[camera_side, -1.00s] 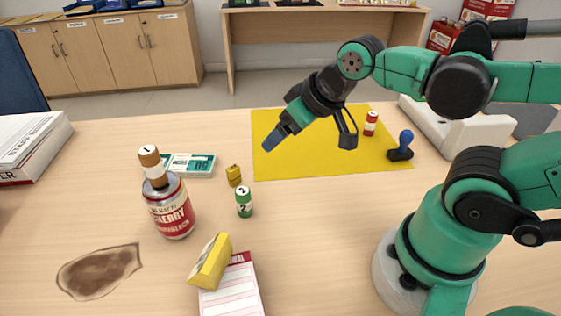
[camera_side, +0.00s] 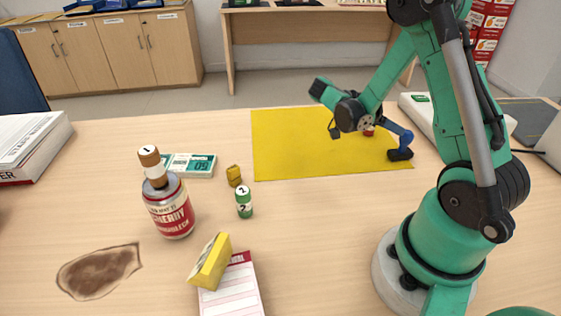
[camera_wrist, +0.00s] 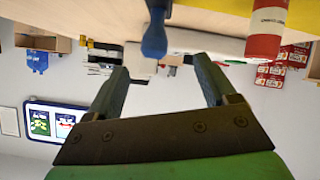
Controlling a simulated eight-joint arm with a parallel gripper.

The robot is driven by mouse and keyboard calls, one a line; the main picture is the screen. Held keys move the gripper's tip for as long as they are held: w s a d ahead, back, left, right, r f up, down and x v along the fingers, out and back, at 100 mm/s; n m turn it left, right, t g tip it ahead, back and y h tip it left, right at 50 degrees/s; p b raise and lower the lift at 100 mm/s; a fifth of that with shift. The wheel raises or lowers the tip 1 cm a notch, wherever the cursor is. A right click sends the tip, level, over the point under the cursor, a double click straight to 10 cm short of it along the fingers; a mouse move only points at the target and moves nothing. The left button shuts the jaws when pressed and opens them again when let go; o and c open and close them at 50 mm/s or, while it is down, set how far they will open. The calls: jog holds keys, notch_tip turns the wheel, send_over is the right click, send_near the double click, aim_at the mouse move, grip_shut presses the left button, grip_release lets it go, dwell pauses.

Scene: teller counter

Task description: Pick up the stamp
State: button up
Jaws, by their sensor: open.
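The stamp (camera_side: 399,153) stands upright at the right edge of the yellow mat, with a dark base and a blue handle. In the wrist view, which is upside down, the blue handle of the stamp (camera_wrist: 154,38) hangs from the top, its rounded end in line with the gap between my fingers. My gripper (camera_side: 391,127) is low over the mat, pointing right toward the handle, and partly overlaps it in the side view. In the wrist view my gripper (camera_wrist: 158,66) is open, with nothing held between its fingers.
A red cylinder (camera_side: 368,133) is close beside my gripper, mostly hidden; it also shows in the wrist view (camera_wrist: 267,32). The yellow mat (camera_side: 290,150) is bare on its left. A pale machine (camera_side: 420,112) stands behind the stamp. A bottle (camera_side: 170,210) and a green cylinder (camera_side: 244,203) are left.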

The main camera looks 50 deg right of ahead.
aim_at(408, 131)
jog(key=shift+s+d+f+m+g, duration=0.3)
jog(key=shift+s+m+g, duration=0.1)
jog(key=shift+s+m, duration=0.2)
jog(key=x, duration=0.5)
grip_shut()
